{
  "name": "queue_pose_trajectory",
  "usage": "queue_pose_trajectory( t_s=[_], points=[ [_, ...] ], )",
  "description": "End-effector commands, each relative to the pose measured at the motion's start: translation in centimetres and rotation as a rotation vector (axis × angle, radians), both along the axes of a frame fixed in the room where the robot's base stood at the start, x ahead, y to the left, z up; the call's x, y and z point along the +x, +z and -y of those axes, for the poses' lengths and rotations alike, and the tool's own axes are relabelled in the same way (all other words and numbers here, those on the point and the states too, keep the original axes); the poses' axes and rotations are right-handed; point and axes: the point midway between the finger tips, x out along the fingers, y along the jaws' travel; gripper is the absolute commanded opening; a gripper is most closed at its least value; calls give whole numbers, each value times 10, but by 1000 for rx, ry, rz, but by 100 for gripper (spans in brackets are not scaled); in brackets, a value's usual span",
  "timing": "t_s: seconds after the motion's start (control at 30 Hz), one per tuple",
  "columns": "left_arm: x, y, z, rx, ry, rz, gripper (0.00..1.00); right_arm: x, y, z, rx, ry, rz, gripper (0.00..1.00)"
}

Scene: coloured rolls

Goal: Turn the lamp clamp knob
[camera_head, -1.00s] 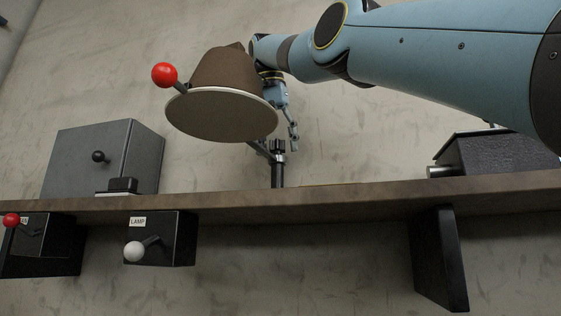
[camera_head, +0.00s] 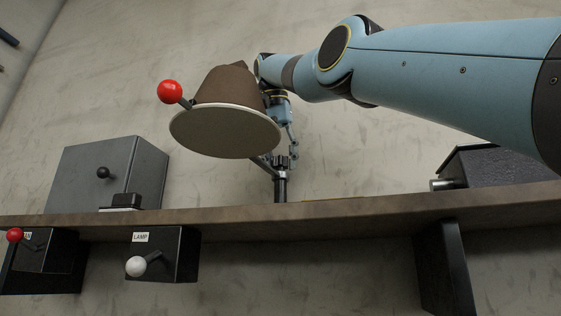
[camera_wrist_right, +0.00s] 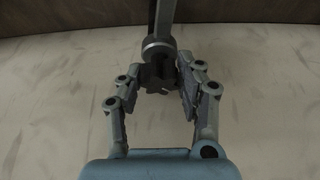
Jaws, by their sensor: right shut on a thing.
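The lamp has a brown shade (camera_head: 228,85) with a pale underside, and its post (camera_head: 280,190) stands on the shelf. The dark, lobed clamp knob (camera_head: 282,162) sits at the top of the post, below the shade. It also shows in the right wrist view (camera_wrist_right: 157,76), under a metal collar. My left gripper is not in view.
A red ball on a stem (camera_head: 170,92) sticks out beside the shade. A grey box (camera_head: 95,175) stands at the left of the shelf (camera_head: 370,208), a dark box (camera_head: 490,167) at the right. A LAMP switch box (camera_head: 180,255) with a white-knobbed lever hangs below.

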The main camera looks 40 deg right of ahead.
Motion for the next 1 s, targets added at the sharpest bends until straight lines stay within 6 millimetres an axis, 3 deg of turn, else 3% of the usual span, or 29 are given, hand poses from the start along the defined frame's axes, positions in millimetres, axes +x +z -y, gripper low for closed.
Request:
queue_pose_trajectory(
  t_s=[0.23,0.5,0.53,0.7,1.0],
  points=[
    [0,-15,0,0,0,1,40,0,-2,0,1,210,2,4],
    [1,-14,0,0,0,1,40,0,-1,0,0,221,1,4],
    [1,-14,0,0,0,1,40,0,-1,0,0,221,1,37],
    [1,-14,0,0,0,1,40,0,0,0,0,220,1,59],
    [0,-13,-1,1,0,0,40,0,0,0,0,210,1,59]
  ],
)
